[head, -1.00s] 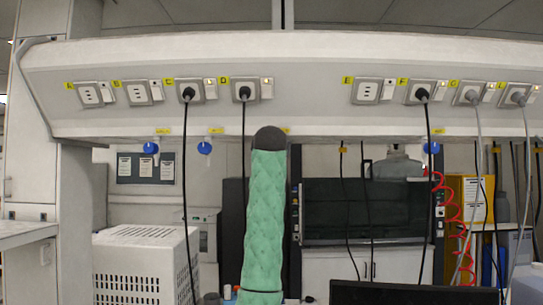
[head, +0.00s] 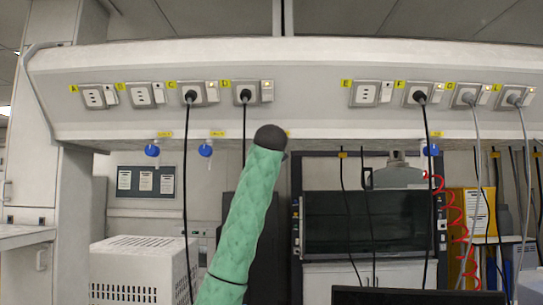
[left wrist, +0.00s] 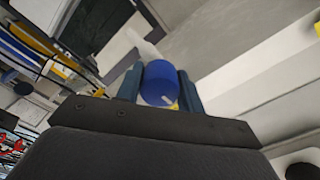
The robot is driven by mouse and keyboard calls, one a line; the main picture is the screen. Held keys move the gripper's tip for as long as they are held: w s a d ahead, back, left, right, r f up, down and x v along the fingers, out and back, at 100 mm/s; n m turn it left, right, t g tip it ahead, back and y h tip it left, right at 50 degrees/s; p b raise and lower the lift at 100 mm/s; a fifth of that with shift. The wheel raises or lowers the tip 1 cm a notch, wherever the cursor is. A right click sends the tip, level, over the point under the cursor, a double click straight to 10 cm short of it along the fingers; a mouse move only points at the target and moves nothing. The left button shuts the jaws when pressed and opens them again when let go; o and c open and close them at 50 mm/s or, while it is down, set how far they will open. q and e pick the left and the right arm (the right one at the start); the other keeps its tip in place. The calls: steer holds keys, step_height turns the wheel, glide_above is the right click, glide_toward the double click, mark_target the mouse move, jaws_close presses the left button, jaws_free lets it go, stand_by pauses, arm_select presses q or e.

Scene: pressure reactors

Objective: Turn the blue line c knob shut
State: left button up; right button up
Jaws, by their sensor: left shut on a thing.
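In the left wrist view, a round blue knob (left wrist: 158,80) with a small white mark sits between the two fingers of my left gripper (left wrist: 161,86). The fingers are shut on its sides, and a pale nozzle shows beyond it. In the head view my green left arm rises to a dark rounded end under the shelf edge, hiding the gripper and the held knob. Other blue knobs hang under the shelf at the far left (head: 152,150), left of the arm (head: 205,150), and at the right (head: 432,149). Their yellow labels are too small to read. My right gripper is not in view.
The sloped shelf (head: 310,75) carries several sockets, with black and grey cables hanging from them. A white perforated box (head: 137,268) stands low left. A dark-fronted cabinet (head: 352,222) stands behind, with a red coiled hose (head: 455,225) to its right.

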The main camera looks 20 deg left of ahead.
arm_select(q)
steer(key=shift+m, duration=0.4)
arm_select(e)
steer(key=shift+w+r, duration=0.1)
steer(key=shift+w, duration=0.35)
arm_select(q)
steer(key=o, duration=1)
steer(key=shift+d, duration=0.1)
steer(key=shift+s, duration=0.1)
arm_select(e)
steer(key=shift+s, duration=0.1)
